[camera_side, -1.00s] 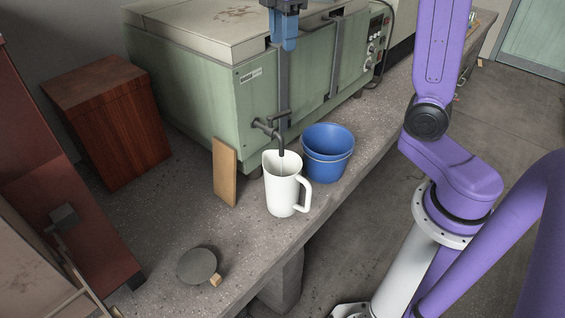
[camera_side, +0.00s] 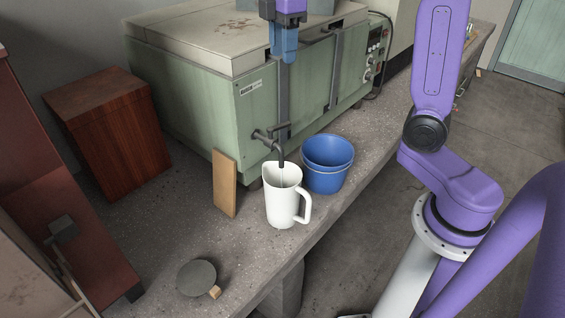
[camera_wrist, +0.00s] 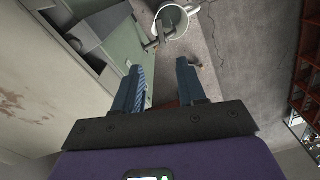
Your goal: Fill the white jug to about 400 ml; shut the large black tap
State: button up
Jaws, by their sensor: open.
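The white jug (camera_side: 281,207) stands upright on the bench, its handle to the right. The large black tap (camera_side: 266,137) comes out of the green tank, and its spout reaches down into the jug's mouth. I cannot make out the water level or whether water runs. My gripper (camera_side: 285,58) is open and empty, pointing down in front of the tank's upper edge, above the tap and apart from it. In the wrist view its two blue fingers (camera_wrist: 160,84) are spread, with the jug (camera_wrist: 186,13) beyond them at the top.
A blue bucket (camera_side: 327,178) stands close to the right of the jug. A wooden board (camera_side: 225,184) leans on the tank (camera_side: 205,110) at left. A round grey disc (camera_side: 196,277) lies at the front. The bench edge runs close right of the jug.

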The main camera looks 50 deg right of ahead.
aim_at(283, 124)
jog(key=shift+f, duration=0.15)
notch_tip(283, 124, down, 17)
jog(key=shift+f, duration=0.1)
dwell(0.5)
jog(key=shift+c, duration=0.3)
grip_shut()
